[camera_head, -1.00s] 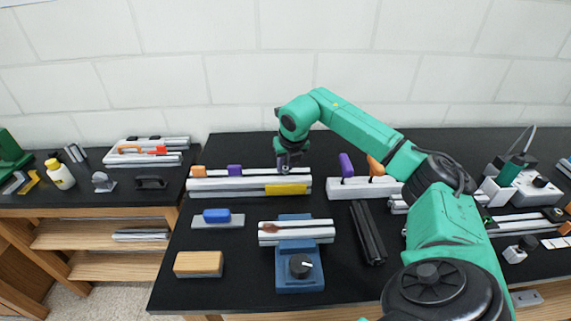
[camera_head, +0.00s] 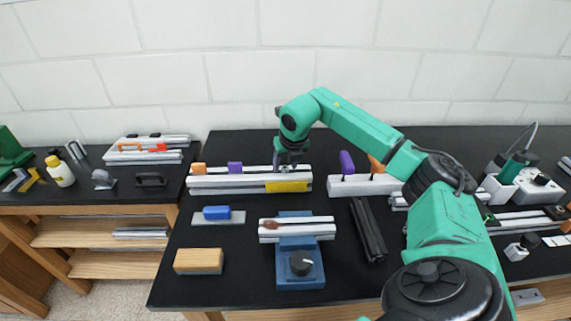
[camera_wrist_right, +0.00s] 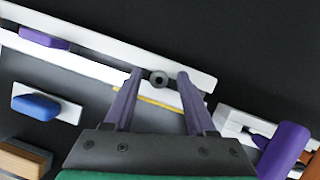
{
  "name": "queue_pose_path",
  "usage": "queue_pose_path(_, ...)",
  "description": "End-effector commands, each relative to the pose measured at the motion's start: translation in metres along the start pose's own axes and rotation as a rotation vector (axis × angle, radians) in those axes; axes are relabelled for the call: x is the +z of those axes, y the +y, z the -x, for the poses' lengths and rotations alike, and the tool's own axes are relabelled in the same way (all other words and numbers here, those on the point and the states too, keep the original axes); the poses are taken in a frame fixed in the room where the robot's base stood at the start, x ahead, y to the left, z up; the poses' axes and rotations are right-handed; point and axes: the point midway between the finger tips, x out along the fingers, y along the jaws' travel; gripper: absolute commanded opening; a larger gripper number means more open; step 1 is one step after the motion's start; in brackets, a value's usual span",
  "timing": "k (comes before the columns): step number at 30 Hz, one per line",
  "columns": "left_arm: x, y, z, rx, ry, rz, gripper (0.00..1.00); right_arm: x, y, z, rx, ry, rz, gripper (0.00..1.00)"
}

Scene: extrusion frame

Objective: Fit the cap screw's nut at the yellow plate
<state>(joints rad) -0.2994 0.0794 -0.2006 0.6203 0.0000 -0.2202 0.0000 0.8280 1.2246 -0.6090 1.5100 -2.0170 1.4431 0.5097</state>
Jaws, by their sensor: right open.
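The yellow plate (camera_head: 287,187) sits on the front face of a light aluminium extrusion (camera_head: 222,183) at the back of the black table. In the right wrist view only a thin yellow edge (camera_wrist_right: 150,98) of it shows. My right gripper (camera_head: 290,164) is over the extrusion, just above and behind the plate. In the right wrist view its two fingers (camera_wrist_right: 160,76) are apart, with a small dark round piece (camera_wrist_right: 159,78) between the tips on the extrusion. I cannot tell whether this is the nut or the screw's head. My left gripper is out of view.
Purple (camera_head: 235,168) and orange (camera_head: 199,168) blocks are at the extrusion's left part. A blue fixture (camera_head: 300,270) stands in front, with a blue block (camera_head: 217,213) to its left. A purple-handled tool (camera_head: 346,162) stands right of the gripper.

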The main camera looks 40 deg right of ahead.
Motion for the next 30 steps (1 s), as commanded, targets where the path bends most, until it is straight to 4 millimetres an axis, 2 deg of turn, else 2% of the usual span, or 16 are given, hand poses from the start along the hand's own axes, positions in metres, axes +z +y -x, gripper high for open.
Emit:
queue_pose_path(5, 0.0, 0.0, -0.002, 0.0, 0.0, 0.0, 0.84, 0.0, -0.001, 0.004, -0.003, 0.001, 0.0, 0.6)
queue_pose_path(8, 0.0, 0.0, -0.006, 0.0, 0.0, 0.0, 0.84, 0.0, 0.0, 0.019, -0.001, -0.003, 0.0, 0.6)
queue_pose_path(18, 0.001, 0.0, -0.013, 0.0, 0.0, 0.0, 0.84, 0.0, 0.001, 0.119, 0.002, -0.006, 0.001, 0.6)
queue_pose_path(21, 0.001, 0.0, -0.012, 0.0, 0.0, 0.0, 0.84, 0.0, 0.001, 0.137, 0.001, -0.003, 0.001, 0.6)
queue_pose_path(24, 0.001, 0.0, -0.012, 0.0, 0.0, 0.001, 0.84, 0.0, 0.001, 0.145, 0.0, -0.002, 0.001, 0.6)
queue_pose_path(30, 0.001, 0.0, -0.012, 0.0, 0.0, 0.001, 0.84, -0.001, 0.001, 0.146, -0.001, 0.0, 0.001, 0.6)
